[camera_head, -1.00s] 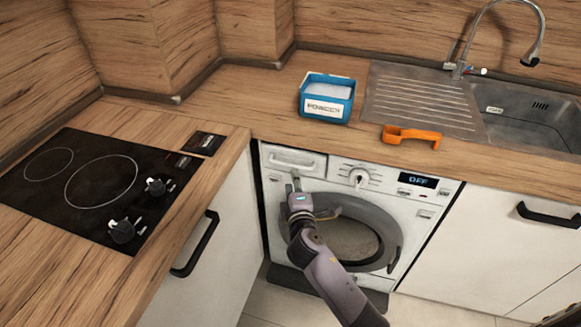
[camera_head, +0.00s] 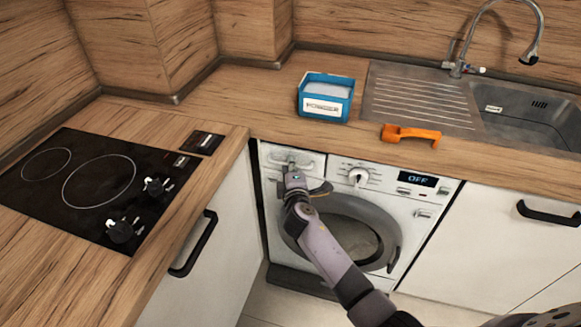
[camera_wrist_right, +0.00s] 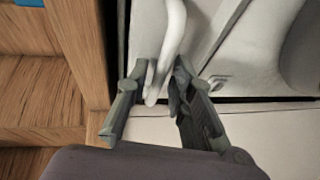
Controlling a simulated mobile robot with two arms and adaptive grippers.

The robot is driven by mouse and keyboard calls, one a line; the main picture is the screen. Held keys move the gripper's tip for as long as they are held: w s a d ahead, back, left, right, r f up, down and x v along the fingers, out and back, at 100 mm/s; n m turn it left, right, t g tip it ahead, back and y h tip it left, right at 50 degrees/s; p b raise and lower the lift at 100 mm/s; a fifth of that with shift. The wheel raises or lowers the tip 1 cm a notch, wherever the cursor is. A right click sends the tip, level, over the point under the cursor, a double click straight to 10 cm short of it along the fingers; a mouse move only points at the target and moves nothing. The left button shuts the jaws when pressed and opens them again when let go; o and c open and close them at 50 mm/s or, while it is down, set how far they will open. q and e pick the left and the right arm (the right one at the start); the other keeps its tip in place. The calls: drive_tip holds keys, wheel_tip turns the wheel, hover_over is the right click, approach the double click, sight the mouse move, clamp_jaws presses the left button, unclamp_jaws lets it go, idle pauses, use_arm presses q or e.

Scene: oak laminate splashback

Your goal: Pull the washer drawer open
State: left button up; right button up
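The washer drawer (camera_head: 312,168) is the white panel at the washer's top left, and its front looks flush with the washer's face. Its pale handle (camera_wrist_right: 174,35) runs down between the fingers in the right wrist view. My right gripper (camera_wrist_right: 160,72) is at the drawer front, with one finger on each side of the handle. The fingers look parted, with narrow gaps beside the handle; contact is hard to tell. In the head view my right gripper (camera_head: 300,177) covers part of the drawer's lower edge. My left gripper is not in view.
The washer's round door (camera_head: 345,235) is below the gripper. The wooden countertop edge (camera_head: 290,143) overhangs just above the drawer. A white cabinet (camera_head: 215,265) stands at the left.

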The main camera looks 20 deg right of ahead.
clamp_jaws()
idle(0.6)
